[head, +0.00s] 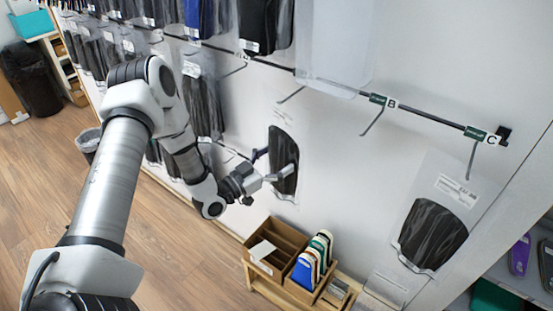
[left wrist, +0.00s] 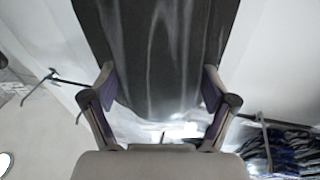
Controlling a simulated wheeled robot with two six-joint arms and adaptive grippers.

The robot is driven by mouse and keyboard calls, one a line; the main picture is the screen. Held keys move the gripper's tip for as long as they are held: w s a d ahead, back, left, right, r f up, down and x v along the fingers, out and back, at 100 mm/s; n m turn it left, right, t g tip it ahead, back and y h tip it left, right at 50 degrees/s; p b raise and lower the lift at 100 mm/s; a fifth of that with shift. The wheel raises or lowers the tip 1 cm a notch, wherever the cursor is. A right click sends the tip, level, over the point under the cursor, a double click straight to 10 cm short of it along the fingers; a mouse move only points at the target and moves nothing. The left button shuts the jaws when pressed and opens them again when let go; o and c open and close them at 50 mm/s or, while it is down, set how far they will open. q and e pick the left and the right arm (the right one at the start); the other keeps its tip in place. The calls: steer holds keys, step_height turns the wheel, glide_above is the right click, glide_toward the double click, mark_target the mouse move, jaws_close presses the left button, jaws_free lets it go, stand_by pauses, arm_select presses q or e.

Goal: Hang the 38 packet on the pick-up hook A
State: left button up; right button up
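A clear packet with dark insoles (head: 283,150) hangs upright close to the white wall, its top label just below the tip of a bare-looking hook (head: 291,95). Whether its top is on the hook cannot be told. That hook's letter and the packet's number are not readable. My left gripper (head: 268,168) is at the packet's lower half with its fingers spread. In the left wrist view, the dark insole (left wrist: 160,50) fills the space beyond and between the open fingers (left wrist: 160,105). My right gripper is not in view.
A rail carries hook B (head: 372,122), empty, and hook C (head: 472,160), with another insole packet (head: 433,233) below it. A clear sleeve (head: 337,40) hangs above. A wooden organizer (head: 262,262) with insoles stands below the gripper. Hanging packets (head: 202,100) crowd the left.

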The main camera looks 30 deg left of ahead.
arm_select(q)
steer(key=shift+o, duration=1.2)
steer(key=shift+s, duration=0.1)
steer(key=v, duration=1.2)
